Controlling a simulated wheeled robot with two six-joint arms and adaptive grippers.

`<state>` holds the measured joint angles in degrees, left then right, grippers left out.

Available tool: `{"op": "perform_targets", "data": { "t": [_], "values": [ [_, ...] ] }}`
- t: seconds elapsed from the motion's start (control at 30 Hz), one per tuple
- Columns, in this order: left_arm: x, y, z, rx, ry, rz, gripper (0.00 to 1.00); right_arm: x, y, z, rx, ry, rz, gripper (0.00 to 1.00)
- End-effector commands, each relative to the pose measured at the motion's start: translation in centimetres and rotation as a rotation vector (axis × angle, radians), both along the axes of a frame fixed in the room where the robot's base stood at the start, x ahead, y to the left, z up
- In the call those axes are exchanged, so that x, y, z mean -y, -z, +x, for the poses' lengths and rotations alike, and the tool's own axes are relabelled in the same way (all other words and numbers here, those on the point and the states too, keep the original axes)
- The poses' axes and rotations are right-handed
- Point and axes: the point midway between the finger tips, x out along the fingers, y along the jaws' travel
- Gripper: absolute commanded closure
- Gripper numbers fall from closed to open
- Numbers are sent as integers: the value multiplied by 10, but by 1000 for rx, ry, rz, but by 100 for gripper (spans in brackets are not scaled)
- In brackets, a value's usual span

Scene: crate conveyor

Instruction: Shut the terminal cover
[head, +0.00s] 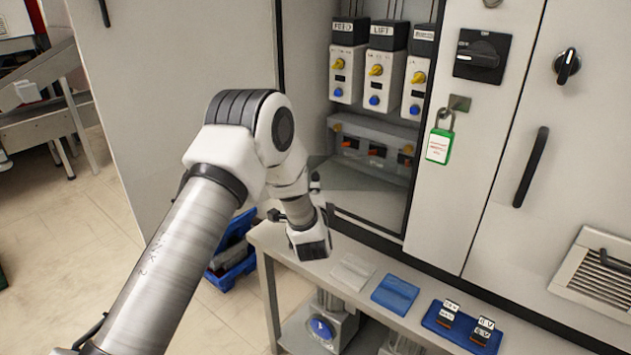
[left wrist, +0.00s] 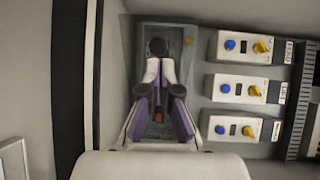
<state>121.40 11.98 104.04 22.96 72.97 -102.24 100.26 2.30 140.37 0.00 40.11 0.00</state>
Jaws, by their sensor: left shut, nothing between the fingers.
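The terminal cover (head: 352,177) looks like a see-through greyish flap low in the open cabinet. It appears to stand open, sticking out in front of the terminal row (head: 375,130) with its black and orange parts. My left gripper (head: 312,238) is beside the cabinet opening, at the lower left of the flap; its fingertips are hard to make out there. In the left wrist view my left gripper (left wrist: 157,48) is shut and empty, its fingers in front of a greenish-grey panel (left wrist: 138,52). I cannot tell whether they touch it. My right gripper is not in view.
Switch units (head: 381,75) with yellow and blue knobs sit above the terminals. A green padlock (head: 439,146) hangs at the cabinet's right edge. A bench (head: 350,310) below carries blue trays (head: 395,293). A blue crate (head: 232,262) is on the floor. A large grey panel (head: 175,60) stands left.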

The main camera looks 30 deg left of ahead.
Motion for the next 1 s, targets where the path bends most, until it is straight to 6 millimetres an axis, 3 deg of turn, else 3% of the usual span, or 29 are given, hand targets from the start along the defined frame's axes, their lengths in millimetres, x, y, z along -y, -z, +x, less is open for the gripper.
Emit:
{"op": "perform_targets", "data": {
  "t": [0.23,0.73,1.0],
  "values": [
    [-20,2,32,1,0,1,100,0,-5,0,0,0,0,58],
    [-24,3,37,0,6,0,100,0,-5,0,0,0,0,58],
    [-39,3,51,1,86,0,100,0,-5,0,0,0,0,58]
  ]
}}
